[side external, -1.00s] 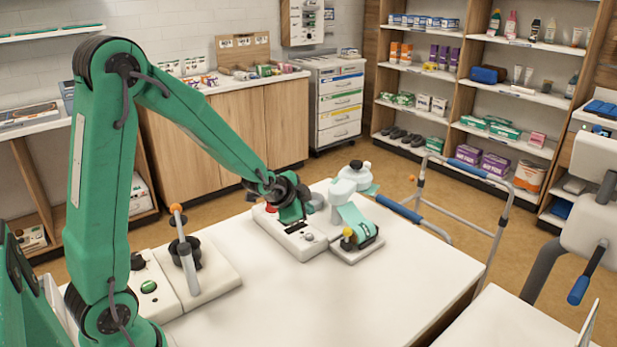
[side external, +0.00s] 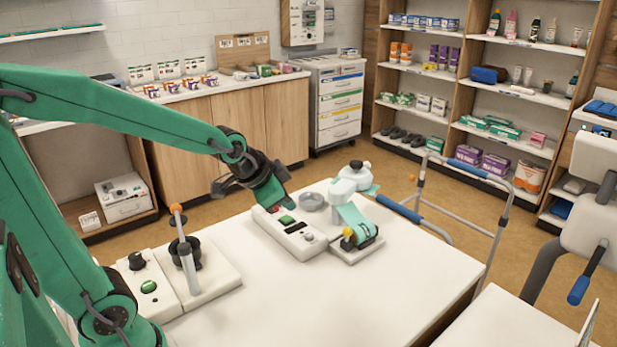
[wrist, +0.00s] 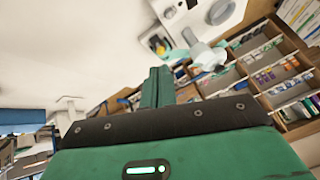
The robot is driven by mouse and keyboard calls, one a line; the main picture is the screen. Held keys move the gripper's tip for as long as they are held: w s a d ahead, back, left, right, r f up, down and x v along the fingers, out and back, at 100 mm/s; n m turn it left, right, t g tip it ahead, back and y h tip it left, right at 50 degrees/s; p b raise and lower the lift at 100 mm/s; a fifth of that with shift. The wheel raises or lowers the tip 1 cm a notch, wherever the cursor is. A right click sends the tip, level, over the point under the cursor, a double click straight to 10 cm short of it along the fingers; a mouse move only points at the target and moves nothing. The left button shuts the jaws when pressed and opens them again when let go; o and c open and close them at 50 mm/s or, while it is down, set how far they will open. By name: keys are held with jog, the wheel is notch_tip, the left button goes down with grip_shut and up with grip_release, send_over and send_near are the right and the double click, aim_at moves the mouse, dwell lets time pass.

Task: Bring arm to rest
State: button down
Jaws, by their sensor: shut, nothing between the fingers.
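In the wrist view my gripper (wrist: 157,86) shows as green closed fingers pointing away from the dark wrist plate, with nothing held. My arm reaches in from the left with its elbow bent.
The white table (side external: 300,300) has clear room in front. A white unit with a dark knob and lever (side external: 188,262) stands at left. A device with a teal strip (side external: 352,225) stands right of the button device. A walker (side external: 450,220) is beyond the table's right edge.

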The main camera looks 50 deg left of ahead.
jog(key=s+d+r+n+g, duration=0.1)
jog(key=s+d+r+n, duration=0.1)
jog(key=s, duration=0.5)
jog(key=s+d+r+n, duration=0.1)
jog(key=s+r+n, duration=0.1)
jog(key=s, duration=0.5)
jog(key=shift+s+d+g+h, duration=0.3)
jog(key=shift+d+g+h, duration=0.1)
dwell(0.9)
